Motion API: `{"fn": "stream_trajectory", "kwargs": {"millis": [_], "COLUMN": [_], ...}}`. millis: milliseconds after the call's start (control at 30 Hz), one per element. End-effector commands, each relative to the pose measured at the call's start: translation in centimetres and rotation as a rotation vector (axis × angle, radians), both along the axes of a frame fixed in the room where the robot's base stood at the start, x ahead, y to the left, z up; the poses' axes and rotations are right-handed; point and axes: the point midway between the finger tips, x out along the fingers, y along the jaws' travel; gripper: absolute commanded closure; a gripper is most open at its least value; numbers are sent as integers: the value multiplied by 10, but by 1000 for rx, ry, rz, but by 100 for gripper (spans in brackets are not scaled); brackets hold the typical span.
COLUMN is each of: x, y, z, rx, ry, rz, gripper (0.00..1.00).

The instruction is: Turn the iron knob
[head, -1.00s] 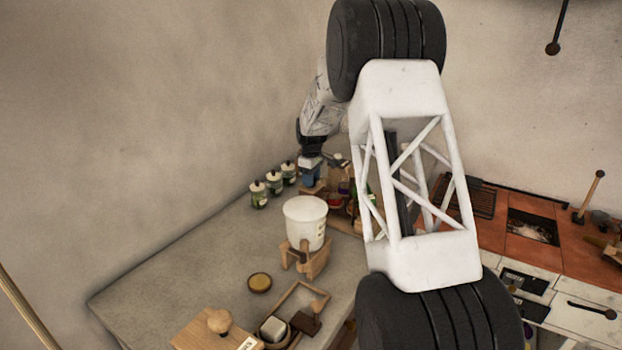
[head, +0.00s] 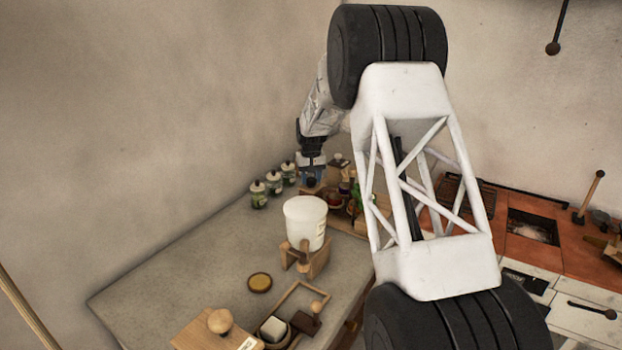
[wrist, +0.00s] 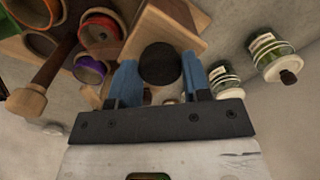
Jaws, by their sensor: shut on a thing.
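The iron knob (wrist: 160,64) is a dark round knob on the face of a wooden box (wrist: 178,20) in the wrist view. My gripper (wrist: 160,72) has its two blue fingers on either side of the knob and is shut on it. In the head view my gripper (head: 312,178) is at the far end of the grey counter, by the wall. The knob is small and mostly hidden there by the fingers.
The counter's left part (head: 190,265) is clear.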

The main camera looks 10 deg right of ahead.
Motion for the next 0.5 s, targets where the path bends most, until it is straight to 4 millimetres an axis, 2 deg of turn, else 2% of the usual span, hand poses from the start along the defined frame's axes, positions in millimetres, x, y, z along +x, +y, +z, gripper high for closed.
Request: {"fn": "stream_trajectory", "kwargs": {"millis": [500], "x": [0], "y": [0], "z": [0], "rx": [0], "ry": [1], "rz": [-440], "gripper": [80]}}
